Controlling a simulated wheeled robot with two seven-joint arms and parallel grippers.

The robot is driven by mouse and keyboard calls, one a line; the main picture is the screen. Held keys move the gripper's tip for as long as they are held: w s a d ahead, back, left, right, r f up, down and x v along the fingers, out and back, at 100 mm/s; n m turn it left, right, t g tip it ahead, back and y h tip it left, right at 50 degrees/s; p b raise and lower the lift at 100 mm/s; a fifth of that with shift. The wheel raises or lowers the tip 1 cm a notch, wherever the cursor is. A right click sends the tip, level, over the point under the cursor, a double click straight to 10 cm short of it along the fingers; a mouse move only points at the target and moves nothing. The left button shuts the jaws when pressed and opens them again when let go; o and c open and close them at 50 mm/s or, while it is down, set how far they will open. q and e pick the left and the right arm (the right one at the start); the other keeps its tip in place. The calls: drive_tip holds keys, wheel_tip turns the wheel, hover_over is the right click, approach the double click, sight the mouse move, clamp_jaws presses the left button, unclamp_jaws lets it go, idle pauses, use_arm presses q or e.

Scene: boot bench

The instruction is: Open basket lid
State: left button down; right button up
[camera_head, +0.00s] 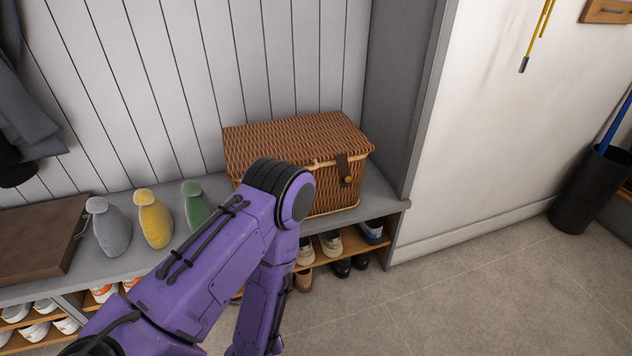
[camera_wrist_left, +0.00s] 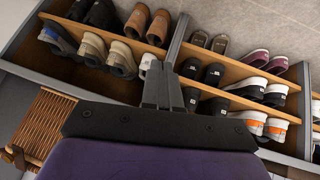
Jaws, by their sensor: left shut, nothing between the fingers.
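The wicker basket (camera_head: 330,203) stands on the bench at the right end. Its woven lid (camera_head: 298,137) lies flat and closed on top. A dark leather strap (camera_head: 343,165) with a brass-coloured fastener hangs down the front; I cannot tell if it is fastened. My left arm crosses in front of the basket's left part and hides some of it. The left gripper (camera_wrist_left: 163,88) shows in the left wrist view, shut and empty, pointing towards the shoe shelves. The basket also shows at the left edge there (camera_wrist_left: 45,122), apart from the fingers. My right gripper is not in view.
Grey (camera_head: 110,228), yellow (camera_head: 153,220) and green (camera_head: 196,205) knitted objects and a brown box (camera_head: 42,240) sit on the bench, left of the basket. Shoe shelves (camera_wrist_left: 240,72) are below. A side panel (camera_head: 400,95) rises right of the basket. A black bin (camera_head: 588,190) stands far right.

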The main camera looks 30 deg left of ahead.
use_arm(q)
drive_tip(key=w+r+n+t+y+b, duration=0.1)
drive_tip(key=w+n+t+y+b, duration=0.2)
drive_tip(key=w+n+t+b, duration=1.1)
drive_tip(key=w+a+r+n+g+y+b, duration=0.2)
drive_tip(key=w+r+n+y, duration=0.4)
drive_tip(key=r+n, duration=0.5)
drive_tip(key=w+a+r+n+g+y+b, duration=0.2)
drive_tip(key=w+a+r+n+y+b, duration=0.2)
drive_tip(key=w+r+n, duration=0.4)
wheel_tip(320, 180, up, 5)
drive_tip(key=n+y+b, duration=0.1)
drive_tip(key=n+y, duration=0.1)
drive_tip(key=n, duration=0.1)
drive_tip(key=shift+w+a+f+g, duration=0.15)
drive_tip(key=shift+w+a+g, duration=0.15)
drive_tip(key=shift+w+a, duration=0.1)
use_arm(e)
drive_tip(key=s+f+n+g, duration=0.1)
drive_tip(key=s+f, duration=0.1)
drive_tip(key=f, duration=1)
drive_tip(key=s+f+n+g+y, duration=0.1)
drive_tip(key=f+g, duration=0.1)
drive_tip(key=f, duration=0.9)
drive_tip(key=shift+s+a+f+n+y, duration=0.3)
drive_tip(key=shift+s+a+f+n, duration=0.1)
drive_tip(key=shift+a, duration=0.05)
